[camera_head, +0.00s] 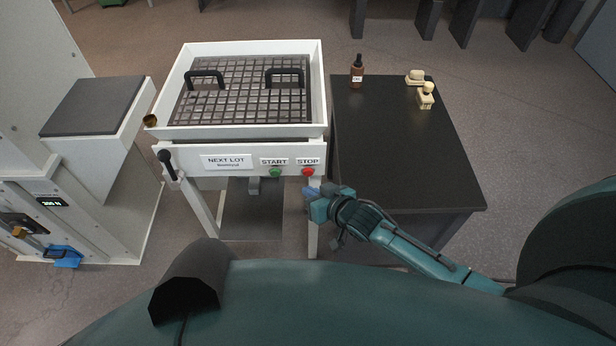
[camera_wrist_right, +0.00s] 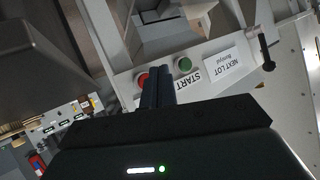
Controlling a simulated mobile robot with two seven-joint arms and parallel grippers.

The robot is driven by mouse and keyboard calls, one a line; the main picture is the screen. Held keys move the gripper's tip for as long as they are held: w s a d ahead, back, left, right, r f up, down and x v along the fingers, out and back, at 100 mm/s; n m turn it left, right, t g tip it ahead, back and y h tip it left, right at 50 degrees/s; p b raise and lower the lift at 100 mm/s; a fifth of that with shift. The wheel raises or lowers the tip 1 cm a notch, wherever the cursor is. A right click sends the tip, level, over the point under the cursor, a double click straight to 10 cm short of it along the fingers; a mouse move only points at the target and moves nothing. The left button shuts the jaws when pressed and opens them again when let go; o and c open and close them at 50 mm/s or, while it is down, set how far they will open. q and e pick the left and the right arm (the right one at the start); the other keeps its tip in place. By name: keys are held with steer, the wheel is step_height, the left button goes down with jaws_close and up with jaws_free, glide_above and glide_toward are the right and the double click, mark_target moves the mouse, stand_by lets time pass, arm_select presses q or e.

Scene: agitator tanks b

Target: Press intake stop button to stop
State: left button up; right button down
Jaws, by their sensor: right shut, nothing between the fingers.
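The red stop button (camera_head: 308,171) sits under a STOP label on the front panel of the white intake table (camera_head: 240,150). The green start button (camera_head: 275,172) is to its left under a START label. My right gripper (camera_head: 308,193) is shut and empty, just below and in front of the red button. In the right wrist view the shut fingers (camera_wrist_right: 157,88) point at the panel and partly cover the red button (camera_wrist_right: 143,80); the green button (camera_wrist_right: 184,64) shows clear beside them. I cannot tell whether the fingertips touch the button. My left gripper is not in view.
A NEXT LOT plate (camera_head: 227,162) and a black lever (camera_head: 167,165) are further left on the panel. A dark table (camera_head: 400,150) with a brown bottle (camera_head: 356,72) and cream-coloured items (camera_head: 426,96) stands close on the right. A grid with two black handles (camera_head: 285,77) covers the intake.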

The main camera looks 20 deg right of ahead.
mark_target(308, 172)
steer(key=shift+w+d, duration=0.15)
steer(key=shift+w, duration=0.4)
steer(key=shift+w+d, duration=0.15)
steer(key=shift+w, duration=0.4)
stand_by(1.1)
steer(key=shift+w, duration=0.1)
steer(key=shift+w+d, duration=0.1)
steer(key=shift+w, duration=0.2)
